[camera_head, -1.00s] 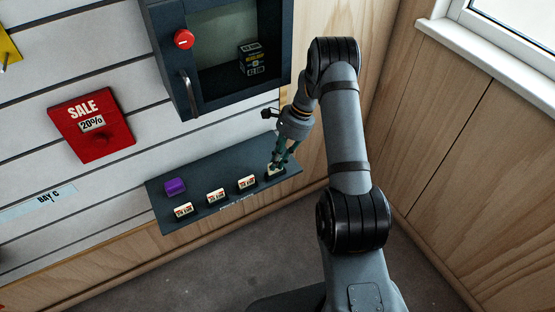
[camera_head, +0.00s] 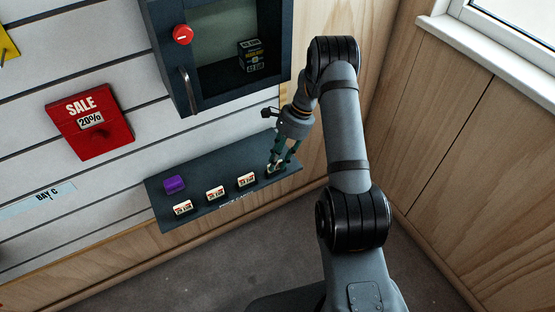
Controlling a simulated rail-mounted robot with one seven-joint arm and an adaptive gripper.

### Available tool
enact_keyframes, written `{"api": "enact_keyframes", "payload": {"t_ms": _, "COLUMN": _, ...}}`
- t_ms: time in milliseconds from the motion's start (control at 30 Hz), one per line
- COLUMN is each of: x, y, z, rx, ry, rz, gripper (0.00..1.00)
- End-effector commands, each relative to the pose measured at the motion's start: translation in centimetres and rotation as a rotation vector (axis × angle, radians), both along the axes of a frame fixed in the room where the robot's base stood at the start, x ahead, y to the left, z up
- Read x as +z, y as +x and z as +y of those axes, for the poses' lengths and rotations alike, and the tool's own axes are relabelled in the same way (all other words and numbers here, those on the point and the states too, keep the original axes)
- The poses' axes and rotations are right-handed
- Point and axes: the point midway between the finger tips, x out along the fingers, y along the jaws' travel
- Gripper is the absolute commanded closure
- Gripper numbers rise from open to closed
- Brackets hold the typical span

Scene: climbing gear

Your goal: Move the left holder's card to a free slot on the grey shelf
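The grey shelf (camera_head: 215,215) is fixed low on the slatted wall. Three small white printed cards (camera_head: 182,208), (camera_head: 215,193), (camera_head: 246,180) stand along its front, spaced apart. My gripper (camera_head: 279,165) is at the shelf's right end, pointing down, with its fingers spread around the rightmost place. A small pale card (camera_head: 276,170) shows low between the fingers, mostly hidden by them; it appears to stand on the shelf. A red SALE holder (camera_head: 107,140) with a 20% card hangs at the left. A yellow holder (camera_head: 8,42) is cut off by the left edge.
A purple block (camera_head: 174,185) sits on the shelf's back left. A dark cabinet (camera_head: 215,95) with a glass front, a handle and a red button (camera_head: 183,35) hangs above the shelf. A BAY C label strip (camera_head: 38,201) is on the wall. A wooden wall stands close at the right.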

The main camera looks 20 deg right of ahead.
Motion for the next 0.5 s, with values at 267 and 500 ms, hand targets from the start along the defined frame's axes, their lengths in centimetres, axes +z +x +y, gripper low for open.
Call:
{"api": "enact_keyframes", "payload": {"t_ms": 267, "x": 0.00, "y": 0.00, "z": 0.00, "rx": 0.000, "ry": 0.000, "rz": 0.000, "gripper": 0.64}}
{"api": "enact_keyframes", "payload": {"t_ms": 500, "x": 0.92, "y": 0.19, "z": -0.39, "rx": 0.000, "ry": 0.000, "rz": -0.003, "gripper": 0.64}}
